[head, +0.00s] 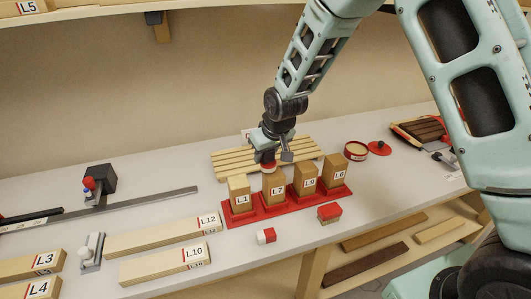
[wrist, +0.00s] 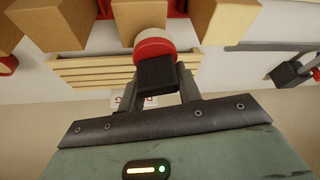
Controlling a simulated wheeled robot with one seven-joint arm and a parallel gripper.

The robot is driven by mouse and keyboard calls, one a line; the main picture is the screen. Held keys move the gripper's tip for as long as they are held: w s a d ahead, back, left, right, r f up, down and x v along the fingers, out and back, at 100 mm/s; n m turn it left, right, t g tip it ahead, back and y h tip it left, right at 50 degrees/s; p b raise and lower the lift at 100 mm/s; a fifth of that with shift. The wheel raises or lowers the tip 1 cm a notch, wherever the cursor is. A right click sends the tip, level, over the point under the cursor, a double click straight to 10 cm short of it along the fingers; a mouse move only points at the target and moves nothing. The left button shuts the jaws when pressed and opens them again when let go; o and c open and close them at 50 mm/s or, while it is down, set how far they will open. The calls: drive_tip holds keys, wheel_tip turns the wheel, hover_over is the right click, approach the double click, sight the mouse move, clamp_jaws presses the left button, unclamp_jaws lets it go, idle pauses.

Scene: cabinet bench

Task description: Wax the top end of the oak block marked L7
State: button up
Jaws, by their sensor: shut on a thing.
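The oak block marked L7 (head: 276,188) stands upright in a red holder (head: 245,217), second from the left, between L1 (head: 240,192) and L9 (head: 306,180). My gripper (head: 270,156) is above and just behind L7. It is shut on a round red and white applicator (head: 268,168), whose black handle is between the fingers in the wrist view (wrist: 158,78). The pale pad faces the block's top end, which it partly hides. L7 also shows in the wrist view (wrist: 138,14). I cannot tell whether the pad touches the wood.
L8 (head: 338,170) stands at the holder's right end. A slatted rack (head: 225,160) lies behind. An open tin (head: 356,151) and its red lid (head: 379,148) are back right. A red and white piece (head: 266,236) and a red brush-like piece (head: 330,212) lie in front.

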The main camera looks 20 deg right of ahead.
drive_tip(key=shift+f+b, duration=0.35)
drive_tip(key=shift+f, duration=0.2)
